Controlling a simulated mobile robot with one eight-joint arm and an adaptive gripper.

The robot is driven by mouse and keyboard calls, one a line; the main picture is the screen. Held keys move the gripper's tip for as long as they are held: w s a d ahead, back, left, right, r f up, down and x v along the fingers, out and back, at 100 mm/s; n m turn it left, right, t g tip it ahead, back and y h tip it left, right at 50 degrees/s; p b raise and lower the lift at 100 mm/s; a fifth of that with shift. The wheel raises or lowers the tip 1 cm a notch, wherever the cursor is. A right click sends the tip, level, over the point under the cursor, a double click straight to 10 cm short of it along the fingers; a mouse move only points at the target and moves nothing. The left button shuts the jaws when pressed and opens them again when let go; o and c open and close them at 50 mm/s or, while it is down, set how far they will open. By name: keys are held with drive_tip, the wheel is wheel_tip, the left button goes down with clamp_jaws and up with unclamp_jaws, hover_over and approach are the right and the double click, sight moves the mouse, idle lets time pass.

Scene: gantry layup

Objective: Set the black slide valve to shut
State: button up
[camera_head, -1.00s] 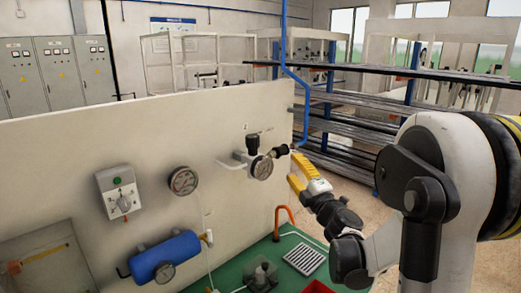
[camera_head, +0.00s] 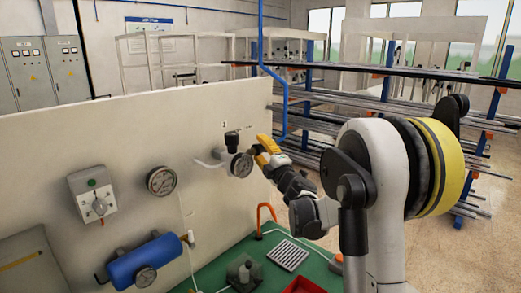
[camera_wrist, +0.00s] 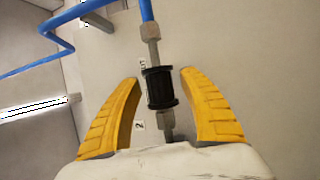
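The black slide valve (camera_wrist: 160,88) is a ribbed black sleeve on a grey metal fitting, in line with a blue pipe, in the wrist view. My gripper (camera_wrist: 159,76) is open, with one yellow finger on each side of the sleeve. A gap shows between each finger and the sleeve. In the head view my gripper (camera_head: 264,146) is at the panel's right end, just right of a gauge (camera_head: 241,165), and hides the valve.
The pale panel (camera_head: 110,140) carries another gauge (camera_head: 162,181), a switch box (camera_head: 92,194) and a blue tank (camera_head: 146,260). An orange hooked pipe (camera_head: 265,219) rises from the green bench top (camera_head: 262,267) below. A pipe rack (camera_head: 340,110) stands behind.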

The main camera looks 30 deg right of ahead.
clamp_jaws()
drive_tip(key=shift+d, duration=0.1)
drive_tip(key=d, duration=0.1)
drive_tip(key=w+d, duration=0.1)
drive_tip(key=d, duration=0.1)
drive_tip(key=shift+w, duration=0.1)
drive_tip(key=shift+a, duration=0.1)
drive_tip(key=shift+o, duration=0.9)
unclamp_jaws()
drive_tip(key=shift+d, duration=0.2)
drive_tip(key=shift+a, duration=0.1)
